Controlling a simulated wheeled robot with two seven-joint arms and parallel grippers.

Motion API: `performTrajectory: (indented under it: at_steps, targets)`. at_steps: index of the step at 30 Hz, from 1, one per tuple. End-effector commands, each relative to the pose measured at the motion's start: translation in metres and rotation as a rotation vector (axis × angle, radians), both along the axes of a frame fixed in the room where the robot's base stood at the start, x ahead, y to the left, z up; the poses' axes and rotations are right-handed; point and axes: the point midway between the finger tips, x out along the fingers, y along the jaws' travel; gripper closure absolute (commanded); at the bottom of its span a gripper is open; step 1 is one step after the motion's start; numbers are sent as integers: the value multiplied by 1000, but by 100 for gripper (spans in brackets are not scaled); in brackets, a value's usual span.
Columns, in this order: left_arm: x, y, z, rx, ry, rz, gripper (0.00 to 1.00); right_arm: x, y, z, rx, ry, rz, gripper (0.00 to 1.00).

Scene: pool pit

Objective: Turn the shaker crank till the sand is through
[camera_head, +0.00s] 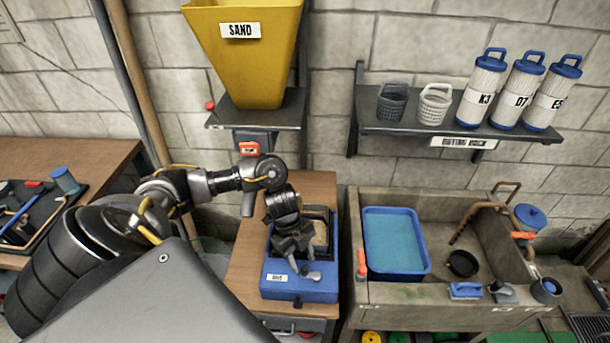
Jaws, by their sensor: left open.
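The shaker is a blue box (292,290) with a white label, standing on a wooden-topped bench below the hopper. A tan patch, perhaps sand, shows in its open top behind my gripper. A small grey crank (312,275) is at the front of the box. My left gripper (296,258) points down over the box, open, with its fingertips close to the crank; I cannot tell whether they touch it. It hides much of the box's top. A yellow hopper (243,65) labelled SAND hangs above on a wall bracket. My right gripper is not in view.
A stone sink (440,292) on the right holds a blue tray (394,245) and a dark round piece. A wall shelf (450,125) carries two baskets and three white cartridges (482,92). A bench (60,150) with a dark tool tray stands at the left.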

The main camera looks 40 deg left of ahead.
Motion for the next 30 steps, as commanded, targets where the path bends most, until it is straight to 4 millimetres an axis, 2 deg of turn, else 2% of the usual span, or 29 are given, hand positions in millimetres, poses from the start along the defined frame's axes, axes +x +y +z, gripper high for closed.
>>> performTrajectory:
  at_steps: [3,9,19,28,30]
  targets:
    - [-2,-7,-16,-1,3,1,57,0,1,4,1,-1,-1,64]
    - [-2,-13,-31,0,0,0,57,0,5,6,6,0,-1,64]
    - [-2,-14,-34,0,-1,-1,58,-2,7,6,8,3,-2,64]
    - [-2,-14,-34,0,-1,-1,97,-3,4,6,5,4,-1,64]
    - [-2,-14,-34,1,-1,-1,100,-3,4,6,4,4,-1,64]
